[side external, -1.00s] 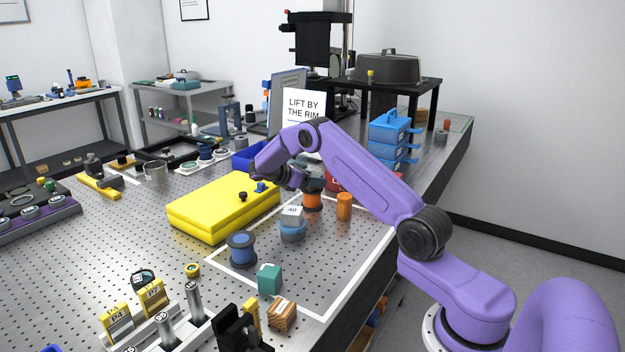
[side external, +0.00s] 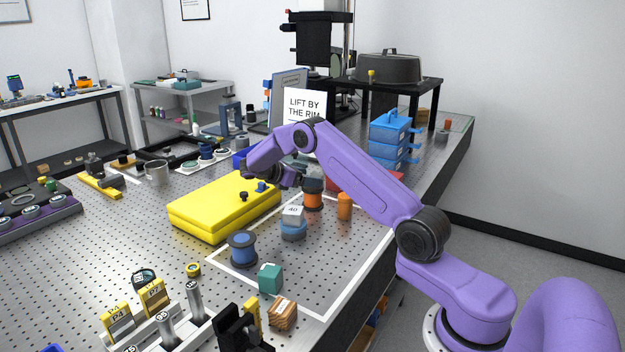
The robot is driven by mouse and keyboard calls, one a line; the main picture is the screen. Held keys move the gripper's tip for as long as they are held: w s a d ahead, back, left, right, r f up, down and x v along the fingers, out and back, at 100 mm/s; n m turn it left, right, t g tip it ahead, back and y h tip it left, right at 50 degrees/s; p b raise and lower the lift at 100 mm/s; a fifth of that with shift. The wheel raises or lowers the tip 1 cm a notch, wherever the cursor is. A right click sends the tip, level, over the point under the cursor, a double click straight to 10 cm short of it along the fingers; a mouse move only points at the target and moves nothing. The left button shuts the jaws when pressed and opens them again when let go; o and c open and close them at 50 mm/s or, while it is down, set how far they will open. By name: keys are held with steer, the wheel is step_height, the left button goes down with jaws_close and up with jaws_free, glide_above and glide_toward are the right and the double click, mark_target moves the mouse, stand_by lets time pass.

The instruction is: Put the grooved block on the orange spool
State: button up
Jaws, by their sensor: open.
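The orange spool (side external: 313,201) stands upright inside the white outline, behind the numbered grey block. A dark grey block (side external: 314,184) rests on top of it and looks level. It is probably the grooved block, but its grooves are too small to make out. My gripper (side external: 294,178) is open, just left of this block and apart from it as far as I can see. Its fingertips are small and partly hidden by my arm.
A yellow case (side external: 222,208) lies left of the spool. A blue spool (side external: 242,248), a grey block marked 40 (side external: 292,214) on a blue round piece, an orange cylinder (side external: 344,205), a teal cube (side external: 270,278) and a wooden block (side external: 282,315) stand nearby.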

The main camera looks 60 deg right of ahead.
steer(key=a+r+t+y, duration=0.1)
steer(key=a+r+t, duration=0.15)
steer(key=a, duration=0.75)
steer(key=a+r+t+y, duration=0.1)
steer(key=a+r, duration=0.3)
steer(key=a, duration=0.7)
steer(key=s+a+t+y, duration=0.2)
steer(key=s+a+y, duration=0.2)
steer(key=s+a, duration=0.6)
steer(key=s+a+y, duration=0.2)
steer(key=s+y, duration=0.1)
steer(key=s, duration=1.1)
steer(key=s+a+f+m+y, duration=0.1)
steer(key=s+a+y, duration=0.1)
steer(key=s, duration=1.2)
steer(key=shift+f+y, duration=0.2)
steer(key=shift+y, duration=0.7)
